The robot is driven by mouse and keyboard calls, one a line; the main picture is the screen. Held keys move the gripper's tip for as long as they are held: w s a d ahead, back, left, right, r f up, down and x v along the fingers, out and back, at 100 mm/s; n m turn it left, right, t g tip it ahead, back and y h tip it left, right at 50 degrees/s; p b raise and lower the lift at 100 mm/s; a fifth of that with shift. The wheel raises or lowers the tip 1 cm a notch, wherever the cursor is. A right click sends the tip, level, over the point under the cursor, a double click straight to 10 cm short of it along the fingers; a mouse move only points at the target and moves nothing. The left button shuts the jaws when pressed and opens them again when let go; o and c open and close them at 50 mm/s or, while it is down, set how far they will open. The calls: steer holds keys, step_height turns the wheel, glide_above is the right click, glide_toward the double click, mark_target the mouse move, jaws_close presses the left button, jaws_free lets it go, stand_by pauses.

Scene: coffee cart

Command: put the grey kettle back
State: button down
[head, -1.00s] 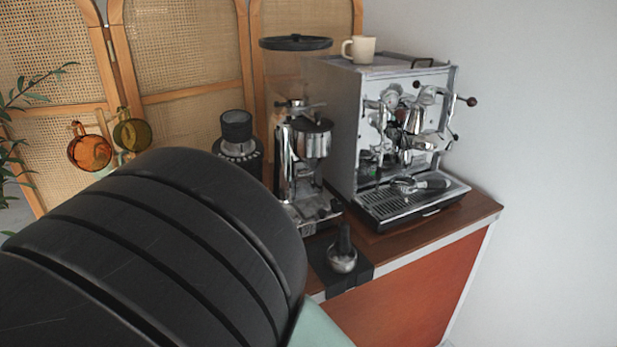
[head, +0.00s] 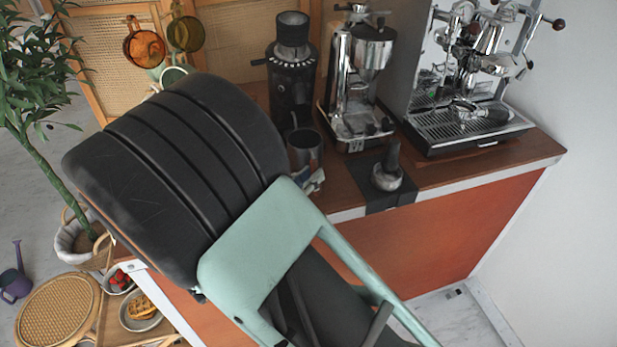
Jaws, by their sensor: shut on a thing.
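I cannot make out the grey kettle for certain in the head view. My gripper cannot be made out either; my large black and mint-green arm links cover the middle and lower part of the picture and may hide both. A dark grey, open-topped metal vessel (head: 304,147) shows just right of my arm, on or above the counter, partly covered. I cannot tell whether it is part of the kettle. A small pale grey piece (head: 315,181) shows just below it, too small to identify.
On the wooden counter (head: 520,152) stand a black grinder (head: 291,75), a chrome grinder (head: 357,85), an espresso machine (head: 470,95) and a tamper (head: 388,172) on a black mat. Amber mugs hang on the rattan screen. A plant, rattan stool (head: 60,312) and watering can (head: 14,284) are left.

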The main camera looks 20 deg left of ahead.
steer(key=c, duration=1.9)
jaws_free()
steer(key=shift+f, duration=0.1)
steer(key=shift+s+a, duration=0.15)
steer(key=shift+s, duration=0.15)
steer(key=v, duration=1.1)
steer(key=shift+s, duration=0.25)
